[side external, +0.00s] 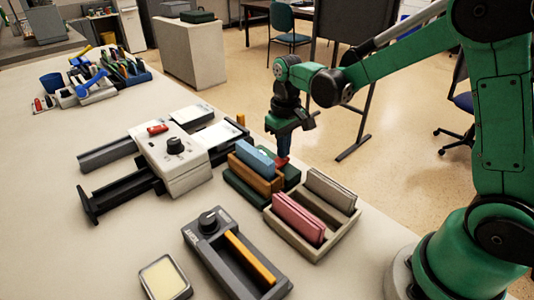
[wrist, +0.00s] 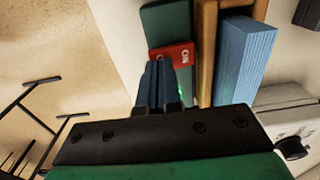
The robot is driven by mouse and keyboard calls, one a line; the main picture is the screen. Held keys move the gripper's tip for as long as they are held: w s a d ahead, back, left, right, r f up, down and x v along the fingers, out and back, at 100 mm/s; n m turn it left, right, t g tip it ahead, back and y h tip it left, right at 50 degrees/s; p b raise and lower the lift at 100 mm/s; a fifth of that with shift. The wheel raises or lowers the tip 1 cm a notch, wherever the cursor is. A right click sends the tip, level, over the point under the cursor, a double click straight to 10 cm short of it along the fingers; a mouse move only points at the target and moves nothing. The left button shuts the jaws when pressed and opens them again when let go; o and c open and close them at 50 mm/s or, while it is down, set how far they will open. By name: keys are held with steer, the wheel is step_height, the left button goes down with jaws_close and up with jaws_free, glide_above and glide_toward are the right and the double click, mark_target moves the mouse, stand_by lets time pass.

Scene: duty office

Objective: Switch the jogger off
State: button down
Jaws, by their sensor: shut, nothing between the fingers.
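A low dark-green unit (side external: 245,190) near the far edge of the desk holds an upright blue block and an orange-brown divider; I take it for the jogger, though no name is readable. Its red switch (wrist: 171,54), with white lettering that seems to read ON, shows in the wrist view and as a small red patch in the side view (side external: 283,161). My gripper (side external: 283,152) points down over it, fingers together and empty. In the wrist view the fingertips (wrist: 158,66) are at the switch's near edge; I cannot tell whether they touch it.
A wooden tray (side external: 270,221) with pink and grey-brown card stacks stands close by. A white machine (side external: 190,168) with a black knob and red switch is to the left. A dark grey device (side external: 206,248) with a knob is in front. Bare desk (side external: 120,230) lies at left.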

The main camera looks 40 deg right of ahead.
steer(key=shift+f, duration=0.3)
steer(key=shift+r, duration=3.5)
steer(key=shift+s+a+r, duration=0.1)
steer(key=shift+s+r, duration=0.05)
steer(key=shift+s, duration=0.05)
steer(key=s+a+r+t, duration=0.1)
steer(key=s+a+t, duration=0.1)
steer(key=s+t, duration=0.5)
steer(key=shift+s+a+r, duration=0.15)
steer(key=shift+s+a, duration=0.2)
steer(key=shift+s, duration=0.5)
